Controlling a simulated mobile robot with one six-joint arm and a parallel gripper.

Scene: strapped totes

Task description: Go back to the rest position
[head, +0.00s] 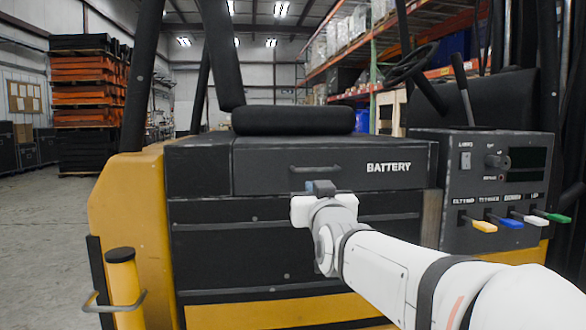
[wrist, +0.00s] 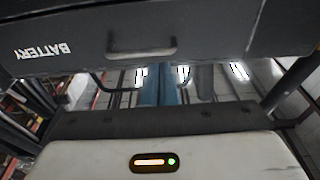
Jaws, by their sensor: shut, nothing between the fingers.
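In the wrist view my gripper (wrist: 165,84) shows as blue fingers close together, shut and empty. The wrist view is upside down: the battery cover (wrist: 220,35), with its BATTERY lettering and grey handle (wrist: 142,51), lies across the top. In the head view the handle (head: 315,169) is just above my gripper. I cannot tell whether the fingers touch the cover.
A control panel (head: 455,215) with a switch, knob and several coloured levers stands to the right of my arm. A yellow post with a bar (head: 124,285) is at the lower left. A black seat (head: 292,120) sits above the cover. Open floor (head: 45,240) lies at the left.

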